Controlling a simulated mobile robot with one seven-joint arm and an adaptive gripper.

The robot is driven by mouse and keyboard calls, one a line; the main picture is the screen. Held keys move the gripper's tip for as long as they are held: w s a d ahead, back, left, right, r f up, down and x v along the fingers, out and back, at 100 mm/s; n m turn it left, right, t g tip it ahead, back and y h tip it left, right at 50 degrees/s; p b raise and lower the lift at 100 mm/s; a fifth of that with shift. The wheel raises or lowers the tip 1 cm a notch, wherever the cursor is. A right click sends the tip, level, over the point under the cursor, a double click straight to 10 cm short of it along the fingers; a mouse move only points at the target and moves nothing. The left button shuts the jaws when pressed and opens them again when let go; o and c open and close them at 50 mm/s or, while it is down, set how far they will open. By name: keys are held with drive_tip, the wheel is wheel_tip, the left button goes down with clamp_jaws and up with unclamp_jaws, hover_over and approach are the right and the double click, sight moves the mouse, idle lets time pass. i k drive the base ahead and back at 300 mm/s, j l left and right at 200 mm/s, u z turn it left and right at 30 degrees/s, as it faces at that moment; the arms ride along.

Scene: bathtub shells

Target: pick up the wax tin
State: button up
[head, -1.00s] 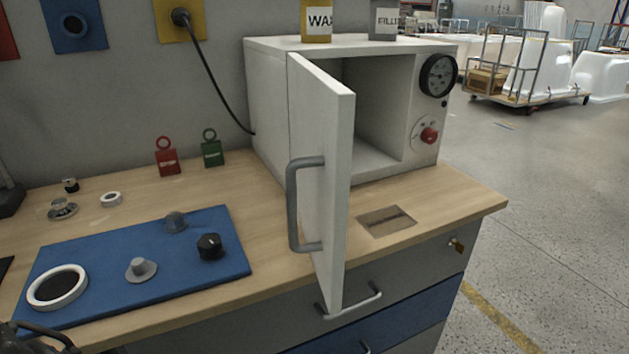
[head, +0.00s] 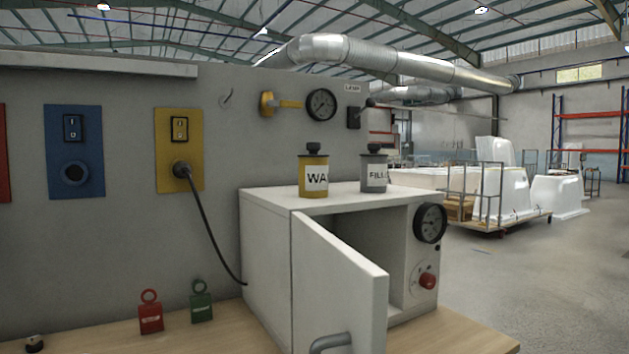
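The wax tin (head: 313,172) is a yellow cylinder with a dark knob on top and a white label reading "WA". It stands upright on top of the white oven-like cabinet (head: 262,229), near its middle. A grey tin (head: 374,172) with a label starting "FILL" stands to its right, a small gap apart. The cabinet door (head: 335,283) hangs open toward me. My gripper is not in the head view.
A red tag (head: 150,316) and a green tag (head: 201,305) stand on the wooden bench left of the cabinet. The cabinet top around the tins is clear.

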sight(313, 171)
drive_tip(key=l+u, duration=0.2)
drive_tip(key=l, duration=0.2)
drive_tip(key=k+l+u, duration=0.2)
drive_tip(key=l, duration=0.2)
drive_tip(key=l+u, duration=0.2)
drive_tip(key=l, duration=0.2)
drive_tip(key=k+l+u, duration=0.2)
drive_tip(key=l, duration=0.2)
drive_tip(key=k+l+u, duration=0.2)
drive_tip(key=l, duration=0.15)
drive_tip(key=i+l, duration=0.4)
drive_tip(key=l, duration=0.15)
